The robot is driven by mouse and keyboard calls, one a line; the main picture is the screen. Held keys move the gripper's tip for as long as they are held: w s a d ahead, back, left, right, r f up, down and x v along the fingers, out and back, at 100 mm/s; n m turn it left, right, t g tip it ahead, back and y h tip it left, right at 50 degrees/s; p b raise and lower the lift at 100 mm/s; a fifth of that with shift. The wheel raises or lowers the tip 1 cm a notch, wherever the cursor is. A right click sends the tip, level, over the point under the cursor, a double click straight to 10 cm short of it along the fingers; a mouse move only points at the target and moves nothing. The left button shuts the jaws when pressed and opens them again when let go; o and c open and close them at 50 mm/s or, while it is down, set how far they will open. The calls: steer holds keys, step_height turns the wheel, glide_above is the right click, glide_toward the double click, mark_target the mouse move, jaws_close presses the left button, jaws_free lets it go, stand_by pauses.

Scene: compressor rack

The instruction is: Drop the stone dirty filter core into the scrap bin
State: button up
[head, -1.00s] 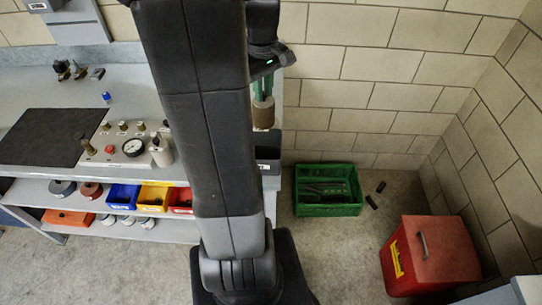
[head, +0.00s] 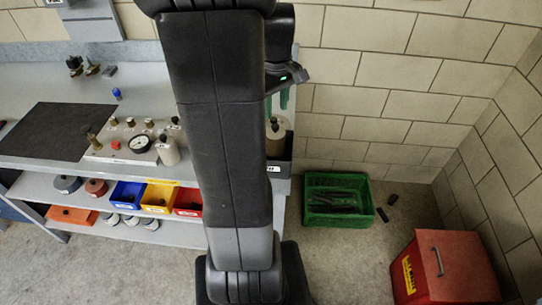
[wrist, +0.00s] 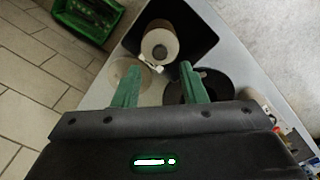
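The stone filter core (head: 275,140), a tan-brown cylinder, shows in the head view at the bench's right end, below my gripper (head: 278,105).
A clear round dish (wrist: 118,72) and a black round one (wrist: 215,85) lie near the fingers. A green crate (head: 338,218) and a red lidded box (head: 445,268) stand on the floor. A gauge panel (head: 120,150) is on the bench.

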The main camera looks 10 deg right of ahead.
steer(key=shift+o, duration=0.2)
step_height(320, 180, up, 14)
stand_by(0.5)
steer(key=shift+f, duration=0.15)
step_height(320, 180, down, 14)
steer(key=shift+s+f, duration=0.1)
steer(key=shift+r+p, duration=1.85)
steer(key=shift+r, duration=0.6)
